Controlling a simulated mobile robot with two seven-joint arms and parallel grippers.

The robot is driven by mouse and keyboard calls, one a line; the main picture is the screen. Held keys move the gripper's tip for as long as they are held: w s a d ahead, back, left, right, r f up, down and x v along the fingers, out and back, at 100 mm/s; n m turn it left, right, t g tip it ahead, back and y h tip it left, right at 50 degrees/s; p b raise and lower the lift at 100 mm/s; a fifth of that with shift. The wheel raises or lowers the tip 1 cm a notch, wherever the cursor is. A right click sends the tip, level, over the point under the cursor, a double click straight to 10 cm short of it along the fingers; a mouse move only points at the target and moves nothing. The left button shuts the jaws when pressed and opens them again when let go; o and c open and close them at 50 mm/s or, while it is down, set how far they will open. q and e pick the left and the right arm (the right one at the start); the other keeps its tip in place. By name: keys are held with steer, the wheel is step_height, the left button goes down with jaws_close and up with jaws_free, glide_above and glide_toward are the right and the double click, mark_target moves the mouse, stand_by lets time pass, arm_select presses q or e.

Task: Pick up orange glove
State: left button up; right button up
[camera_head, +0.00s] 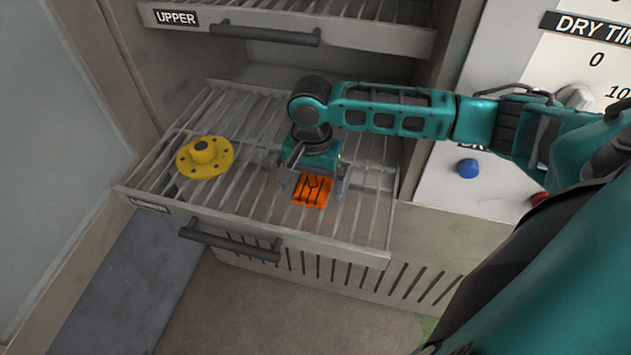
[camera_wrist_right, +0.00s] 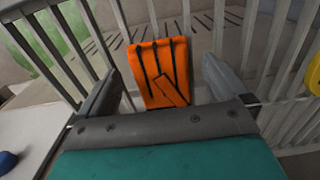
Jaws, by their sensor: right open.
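The orange glove (camera_head: 312,191) lies on the slatted lower rack (camera_head: 235,217), which is pulled out. It is a flat orange piece with dark lines, and it also shows in the right wrist view (camera_wrist_right: 160,72). My right gripper (camera_head: 312,187) is right above the glove, pointing down, its fingers apart on either side of it. In the right wrist view the gripper (camera_wrist_right: 160,85) has a finger to the left and a finger to the right of the glove, with a gap on both sides. My left gripper is not in view.
A yellow flanged part (camera_head: 205,157) lies on the same rack to the left. The upper rack (camera_head: 360,37) is above and behind. A panel with a blue button (camera_head: 468,168) and a dial (camera_head: 575,97) stands to the right. The rack's handle (camera_head: 230,243) sticks out in front.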

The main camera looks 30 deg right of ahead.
steer(key=c, duration=1.1)
steer(key=shift+c, duration=0.2)
steer(key=shift+r, duration=0.15)
